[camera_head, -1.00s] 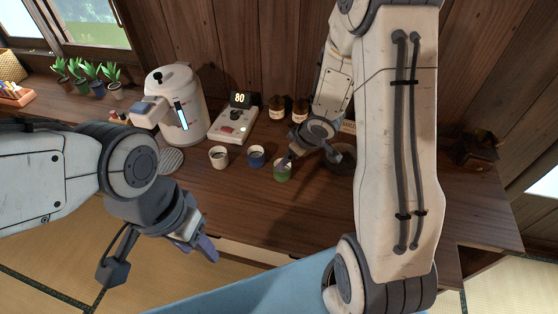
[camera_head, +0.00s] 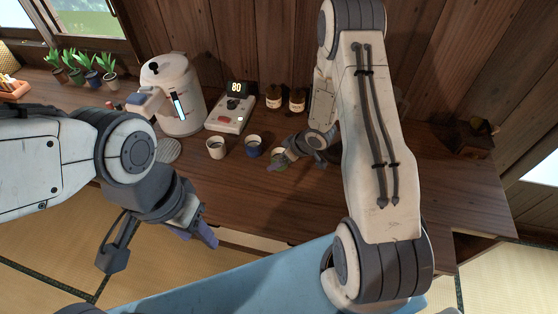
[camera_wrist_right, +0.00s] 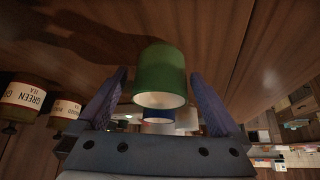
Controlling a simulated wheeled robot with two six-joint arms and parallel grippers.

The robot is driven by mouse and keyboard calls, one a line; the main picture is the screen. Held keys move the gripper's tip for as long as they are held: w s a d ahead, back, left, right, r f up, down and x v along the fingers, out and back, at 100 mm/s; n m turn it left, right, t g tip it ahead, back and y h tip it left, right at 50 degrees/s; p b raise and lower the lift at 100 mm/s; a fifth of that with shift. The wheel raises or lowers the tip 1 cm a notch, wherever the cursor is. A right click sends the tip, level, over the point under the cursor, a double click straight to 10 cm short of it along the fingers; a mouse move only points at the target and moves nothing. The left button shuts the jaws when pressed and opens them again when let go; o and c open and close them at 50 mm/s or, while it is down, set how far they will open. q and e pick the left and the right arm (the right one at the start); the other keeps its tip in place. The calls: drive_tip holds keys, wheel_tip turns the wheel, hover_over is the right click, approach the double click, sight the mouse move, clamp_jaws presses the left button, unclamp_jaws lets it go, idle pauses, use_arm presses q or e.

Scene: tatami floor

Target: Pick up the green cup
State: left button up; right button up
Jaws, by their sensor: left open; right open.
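The green cup (camera_wrist_right: 160,72) stands between the two open fingers of my right gripper (camera_wrist_right: 160,105) in the right wrist view, with a gap on each side. In the head view the green cup (camera_head: 278,166) is partly hidden by my right gripper (camera_head: 298,152), which is down at the table beside it. My left gripper (camera_head: 158,243) is open and empty in front of the table, away from the cups.
A blue cup (camera_head: 254,149) and a white cup (camera_head: 216,151) stand left of the green cup. Behind are a scale reading 80 (camera_head: 228,122), a white dispenser (camera_head: 182,112) and two brown jars (camera_head: 285,101). The wooden table (camera_head: 235,190) is clear in front of the cups.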

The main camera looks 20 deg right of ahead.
drive_tip(key=shift+w+a+f, duration=0.15)
drive_tip(key=shift+w+f, duration=0.05)
drive_tip(key=shift+f, duration=0.25)
drive_tip(key=c, duration=1.4)
drive_tip(key=shift+r, duration=0.1)
